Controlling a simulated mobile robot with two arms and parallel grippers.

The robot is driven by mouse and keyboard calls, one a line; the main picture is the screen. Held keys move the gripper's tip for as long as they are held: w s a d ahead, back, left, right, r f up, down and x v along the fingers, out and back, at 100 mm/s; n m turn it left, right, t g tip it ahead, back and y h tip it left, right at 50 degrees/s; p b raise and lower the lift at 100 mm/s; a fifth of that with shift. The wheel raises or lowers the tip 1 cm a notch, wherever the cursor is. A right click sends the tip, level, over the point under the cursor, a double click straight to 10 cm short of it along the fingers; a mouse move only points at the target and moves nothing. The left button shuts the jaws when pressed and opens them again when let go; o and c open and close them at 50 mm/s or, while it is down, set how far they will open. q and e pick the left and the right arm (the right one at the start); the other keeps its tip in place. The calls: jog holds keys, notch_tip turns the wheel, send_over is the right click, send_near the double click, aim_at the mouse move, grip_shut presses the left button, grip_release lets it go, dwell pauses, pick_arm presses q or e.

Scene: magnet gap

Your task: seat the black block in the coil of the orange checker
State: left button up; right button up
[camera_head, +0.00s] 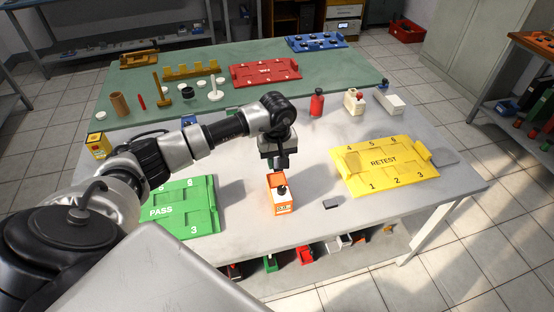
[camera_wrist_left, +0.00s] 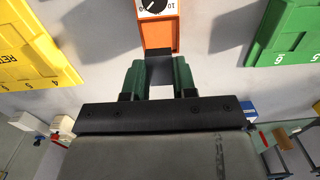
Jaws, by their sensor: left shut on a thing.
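The orange checker (camera_head: 281,204) stands upright on the grey table in front of my left gripper, with a black knob and a white panel. In the left wrist view the checker (camera_wrist_left: 158,34) lies just beyond the fingertips. My left gripper (camera_head: 279,164) points down behind the checker, above the table. Its green fingers are shut on a dark block (camera_wrist_left: 160,68), taken to be the black block. The block overlaps the checker's near edge in the wrist view; I cannot tell whether they touch. The coil opening is not clear. My right gripper is not in view.
A green PASS tray (camera_head: 175,211) lies left and a yellow RETEST tray (camera_head: 383,163) lies right. A small dark flat piece (camera_head: 331,203) lies right of the checker. A red bottle (camera_head: 317,104) stands behind.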

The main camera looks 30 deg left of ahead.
aim_at(277, 180)
pick_arm(q)
jog(key=shift+f+b, duration=2.35)
jog(key=shift+f, duration=0.45)
jog(key=shift+f, duration=0.2)
jog(key=o, duration=1)
jog(key=shift+c, duration=0.2)
jog(key=c, duration=0.5)
jog(key=shift+c, duration=0.2)
jog(key=shift+r, duration=0.15)
jog(key=shift+r+p, duration=1)
jog(key=shift+r, duration=1.15)
